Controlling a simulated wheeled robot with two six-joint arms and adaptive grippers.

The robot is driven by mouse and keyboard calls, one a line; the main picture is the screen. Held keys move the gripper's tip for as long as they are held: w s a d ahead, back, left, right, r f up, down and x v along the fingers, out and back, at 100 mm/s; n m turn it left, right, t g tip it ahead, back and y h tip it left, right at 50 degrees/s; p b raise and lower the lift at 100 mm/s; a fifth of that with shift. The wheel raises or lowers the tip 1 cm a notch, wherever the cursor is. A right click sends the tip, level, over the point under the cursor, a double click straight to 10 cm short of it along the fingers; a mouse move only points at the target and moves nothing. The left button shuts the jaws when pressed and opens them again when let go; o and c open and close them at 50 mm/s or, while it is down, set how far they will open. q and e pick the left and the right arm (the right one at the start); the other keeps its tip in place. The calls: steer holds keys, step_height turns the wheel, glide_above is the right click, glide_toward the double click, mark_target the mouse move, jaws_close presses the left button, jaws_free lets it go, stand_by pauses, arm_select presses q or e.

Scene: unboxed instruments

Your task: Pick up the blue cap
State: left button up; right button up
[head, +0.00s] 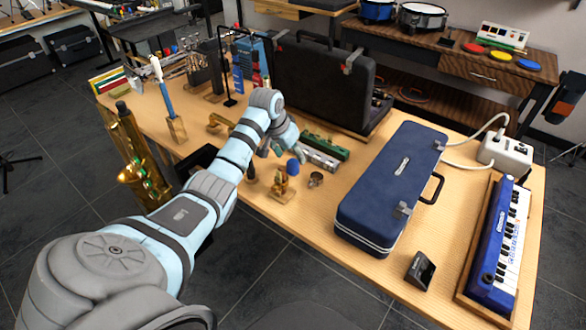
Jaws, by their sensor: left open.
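The blue cap (292,167) is a small, rounded blue piece on the wooden table, near the front edge at the middle of the head view. My left arm reaches in from the lower left. My left gripper (271,150) points down just behind and to the left of the cap. It is open, though its fingers are small and partly hidden by my wrist. No contact with the cap shows. My right gripper is not in view.
A brass piece (282,185) and a small metal ring (316,180) stand close to the cap. Silver and green harmonicas (320,150) lie behind. A blue case (390,185) lies to the right. Bare tabletop (318,207) shows in front.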

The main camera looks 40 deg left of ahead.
mark_target(292, 161)
arm_select(q)
steer(key=x, duration=0.1)
steer(key=b+x, duration=0.1)
steer(key=x, duration=0.1)
steer(key=b+x, duration=0.1)
steer(key=x, duration=0.1)
steer(key=shift+s+a+f, duration=0.15)
steer(key=shift+s+f, duration=0.1)
steer(key=shift+s, duration=0.1)
steer(key=shift+r, duration=0.1)
steer(key=shift+c, duration=0.3)
steer(key=c, duration=0.9)
steer(key=shift+r, duration=0.1)
